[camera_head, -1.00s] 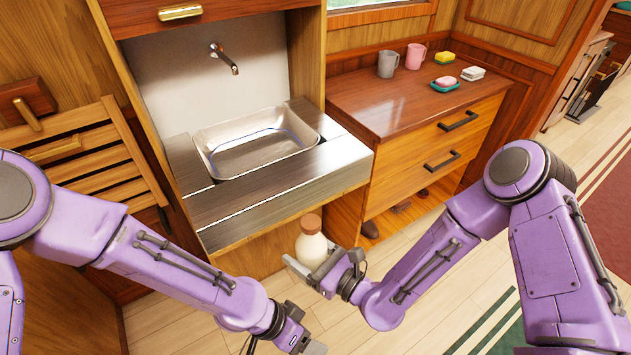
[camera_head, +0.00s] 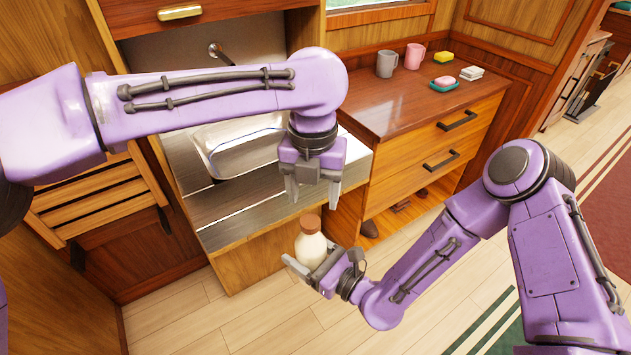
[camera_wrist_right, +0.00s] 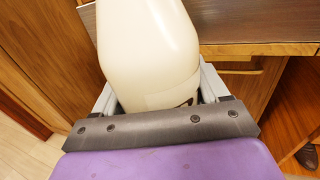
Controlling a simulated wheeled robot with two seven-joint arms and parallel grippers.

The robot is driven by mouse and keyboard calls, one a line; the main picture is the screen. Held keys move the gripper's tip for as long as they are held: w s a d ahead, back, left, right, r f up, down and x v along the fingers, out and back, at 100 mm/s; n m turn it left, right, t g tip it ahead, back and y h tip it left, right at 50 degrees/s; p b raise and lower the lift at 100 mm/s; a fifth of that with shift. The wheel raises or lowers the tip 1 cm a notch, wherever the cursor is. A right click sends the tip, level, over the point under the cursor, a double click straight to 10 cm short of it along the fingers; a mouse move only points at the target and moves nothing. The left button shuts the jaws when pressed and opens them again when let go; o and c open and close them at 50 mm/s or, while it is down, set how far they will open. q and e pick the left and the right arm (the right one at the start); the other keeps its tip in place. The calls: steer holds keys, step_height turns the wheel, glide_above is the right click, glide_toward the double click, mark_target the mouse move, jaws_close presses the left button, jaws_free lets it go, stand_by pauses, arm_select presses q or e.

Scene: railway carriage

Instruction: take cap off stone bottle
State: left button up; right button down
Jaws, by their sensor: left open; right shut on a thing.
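The stone bottle (camera_head: 311,249) is cream-coloured and upright, with a brown cap (camera_head: 310,223) seated on its neck. My right gripper (camera_head: 308,268) is shut on the bottle's body and holds it in front of the sink counter, above the floor. In the right wrist view the bottle's pale body (camera_wrist_right: 150,55) sits between the fingers; its cap is out of that view. My left gripper (camera_head: 314,200) is open, pointing down, its fingertips a little above the cap. I cannot tell exactly how far apart they are in depth.
The metal sink basin (camera_head: 240,150) and its counter (camera_head: 240,205) lie behind the grippers. A wooden dresser (camera_head: 400,110) to the right holds a grey mug (camera_head: 387,64), a pink mug (camera_head: 415,56), soaps and folded cloths. Floor is free below.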

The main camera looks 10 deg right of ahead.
mark_target(310, 218)
arm_select(q)
step_height(310, 218, down, 6)
steer(key=c, duration=1.1)
steer(key=n, duration=1)
steer(key=shift+w+r+n, duration=0.1)
steer(key=shift+n, duration=0.2)
steer(key=n, duration=0.7)
steer(key=shift+a, duration=0.1)
steer(key=shift+o, duration=0.2)
steer(key=n, duration=0.5)
steer(key=shift+w+a+n, duration=0.1)
steer(key=shift+a+n, duration=0.05)
steer(key=shift+n, duration=0.25)
steer(key=o, duration=1.1)
steer(key=shift+a, duration=0.1)
